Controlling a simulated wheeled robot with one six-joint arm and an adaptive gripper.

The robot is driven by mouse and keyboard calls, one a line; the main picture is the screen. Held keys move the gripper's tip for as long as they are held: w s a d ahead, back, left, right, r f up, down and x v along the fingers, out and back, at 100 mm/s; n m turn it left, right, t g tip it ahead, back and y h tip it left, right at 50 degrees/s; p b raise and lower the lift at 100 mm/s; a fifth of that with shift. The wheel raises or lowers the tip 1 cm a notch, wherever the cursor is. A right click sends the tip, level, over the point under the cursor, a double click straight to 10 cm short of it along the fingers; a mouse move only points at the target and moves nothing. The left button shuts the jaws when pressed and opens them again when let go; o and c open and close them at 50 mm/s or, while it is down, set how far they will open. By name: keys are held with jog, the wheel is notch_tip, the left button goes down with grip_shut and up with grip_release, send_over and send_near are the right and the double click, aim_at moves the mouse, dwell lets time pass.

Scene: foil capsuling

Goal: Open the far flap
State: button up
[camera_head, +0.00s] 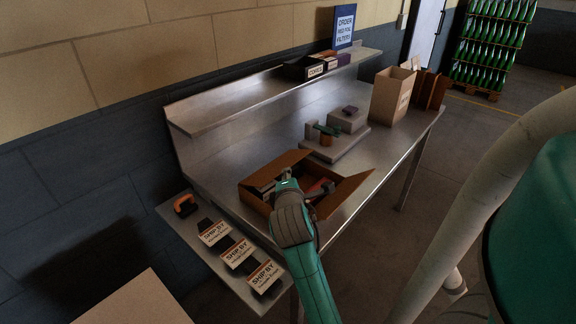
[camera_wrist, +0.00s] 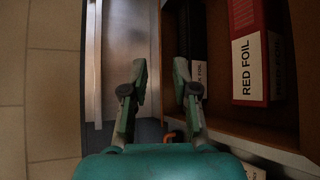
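An open brown cardboard box (camera_head: 343,193) stands on the steel bench, with a flap spread out at its right side. My gripper (camera_head: 286,178) is over the left part of the box, and my arm hides the near side. In the wrist view my gripper (camera_wrist: 160,68) has its two fingers apart with nothing held between them. The box wall runs up just beyond the gap between the fingertips; I cannot tell whether they touch it. Inside the box lie a red carton (camera_wrist: 258,50) labelled RED FOIL and a dark carton beside it. Which panel is the far flap is unclear.
The steel bench (camera_head: 245,150) has a raised back shelf. A grey fixture (camera_head: 340,143) and an upright carton (camera_head: 392,96) stand to the right. A lower side shelf holds several SHIP BY cards (camera_head: 238,253) and an orange-black item (camera_head: 185,205).

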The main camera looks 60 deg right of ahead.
aim_at(277, 166)
jog(key=x, duration=0.9)
jog(key=shift+w+d+f, duration=0.1)
jog(key=shift+d, duration=0.1)
grip_shut()
